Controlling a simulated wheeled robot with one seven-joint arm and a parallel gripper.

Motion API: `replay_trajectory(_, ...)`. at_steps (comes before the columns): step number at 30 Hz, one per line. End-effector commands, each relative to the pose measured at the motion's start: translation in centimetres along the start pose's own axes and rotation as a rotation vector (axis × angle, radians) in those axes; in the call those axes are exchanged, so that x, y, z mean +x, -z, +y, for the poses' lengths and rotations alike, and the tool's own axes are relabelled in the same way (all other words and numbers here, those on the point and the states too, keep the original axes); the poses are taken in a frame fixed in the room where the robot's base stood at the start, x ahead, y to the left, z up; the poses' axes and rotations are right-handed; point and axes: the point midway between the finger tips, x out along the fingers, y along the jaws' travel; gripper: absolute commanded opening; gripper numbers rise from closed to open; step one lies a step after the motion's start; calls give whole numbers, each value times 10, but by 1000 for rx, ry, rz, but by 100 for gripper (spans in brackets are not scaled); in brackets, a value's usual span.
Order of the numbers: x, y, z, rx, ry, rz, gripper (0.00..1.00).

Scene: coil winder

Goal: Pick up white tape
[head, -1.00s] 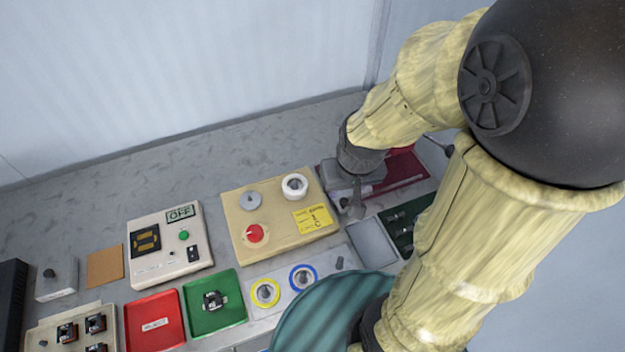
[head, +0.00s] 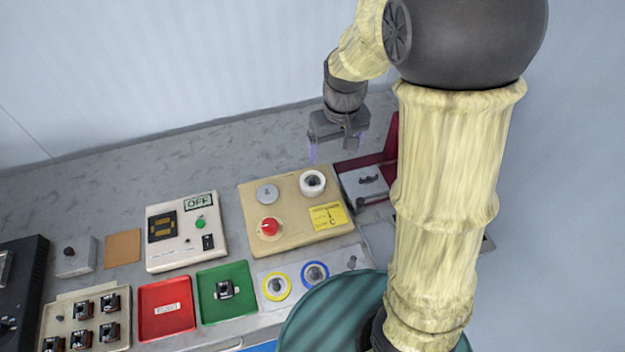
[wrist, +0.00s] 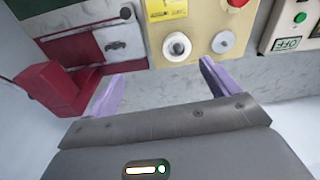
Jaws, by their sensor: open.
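The white tape (head: 312,183) is a white ring around a grey post at the back right of the beige panel (head: 252,225). In the wrist view the white tape (wrist: 177,46) lies past the fingertips, between their lines. My gripper (head: 338,150) hangs above the bench behind the panel, a little to the right of the tape and apart from it. In the wrist view my gripper (wrist: 161,80) has its two purple fingers wide apart with nothing between them.
A red-framed device (head: 375,175) stands right of the panel; its red block (wrist: 52,88) is close to one finger. A red knob (head: 270,227) and grey disc (head: 267,193) sit on the panel. Yellow (head: 276,287) and blue (head: 315,273) rings lie in front. Bench behind is clear.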

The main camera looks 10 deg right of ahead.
Motion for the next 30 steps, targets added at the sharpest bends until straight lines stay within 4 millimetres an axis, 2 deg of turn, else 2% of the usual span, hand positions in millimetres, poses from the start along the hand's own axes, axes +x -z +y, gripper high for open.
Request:
replay_trajectory(1, 0, 18, -9, -49, 1, -21, 88)
replay_trajectory(3, 0, 37, -19, -107, 5, -47, 88)
replay_trajectory(6, -1, 55, -30, -165, 7, -71, 88)
replay_trajectory(9, -2, 62, -35, -192, 9, -82, 88)
replay_trajectory(20, 1, 63, -35, -195, 9, -84, 88)
replay_trajectory(23, 10, 61, -35, -196, 9, -88, 88)
replay_trajectory(30, 50, 57, -35, -194, 9, -88, 88)
